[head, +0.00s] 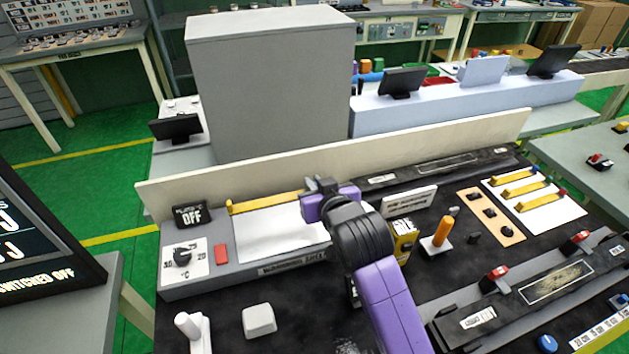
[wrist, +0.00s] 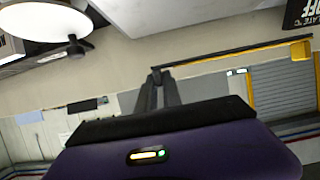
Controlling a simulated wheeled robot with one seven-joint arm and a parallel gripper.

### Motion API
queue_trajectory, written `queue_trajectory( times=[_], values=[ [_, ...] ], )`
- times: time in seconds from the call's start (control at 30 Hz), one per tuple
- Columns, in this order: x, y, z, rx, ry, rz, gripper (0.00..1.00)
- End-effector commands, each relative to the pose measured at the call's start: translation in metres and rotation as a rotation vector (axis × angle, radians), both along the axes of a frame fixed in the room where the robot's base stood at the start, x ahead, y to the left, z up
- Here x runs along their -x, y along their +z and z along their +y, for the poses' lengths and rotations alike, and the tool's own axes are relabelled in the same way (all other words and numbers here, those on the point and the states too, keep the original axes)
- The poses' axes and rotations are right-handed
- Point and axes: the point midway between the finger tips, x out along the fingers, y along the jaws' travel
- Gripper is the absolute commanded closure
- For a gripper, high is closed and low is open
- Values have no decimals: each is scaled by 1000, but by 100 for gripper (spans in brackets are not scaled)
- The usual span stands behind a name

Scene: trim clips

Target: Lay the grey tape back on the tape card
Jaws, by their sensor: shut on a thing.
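In the head view the strip reaches left from the jaws, above the back of a white plate. In the wrist view the fingers (wrist: 165,85) pinch one end. The strip's upper side is dark, and a yellow block (wrist: 299,50) shows at its far end. The jaws hide the held end. What looks to be the tape card (head: 570,212) is a white sheet at the right of the bench, bearing several yellow strips with coloured ends. My gripper is well left of it.
The white plate (head: 280,238) lies under the strip, beside a dial (head: 183,256) and a black OFF sign (head: 190,215). A low cream wall (head: 430,145) runs behind. An orange handle (head: 442,232) and a tan board (head: 478,205) stand between my gripper and the card.

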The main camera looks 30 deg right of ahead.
Motion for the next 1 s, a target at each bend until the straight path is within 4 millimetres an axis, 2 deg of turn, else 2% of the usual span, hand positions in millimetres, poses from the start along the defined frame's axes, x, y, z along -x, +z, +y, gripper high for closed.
queue_trajectory(
  times=[0.03, 0.6, 1.0],
  values=[
    [0, -8, 0, 0, 0, 0, 100],
    [0, -58, 0, -1, 0, 0, 100],
    [0, -68, 0, -1, 0, -1, 100]
  ],
)
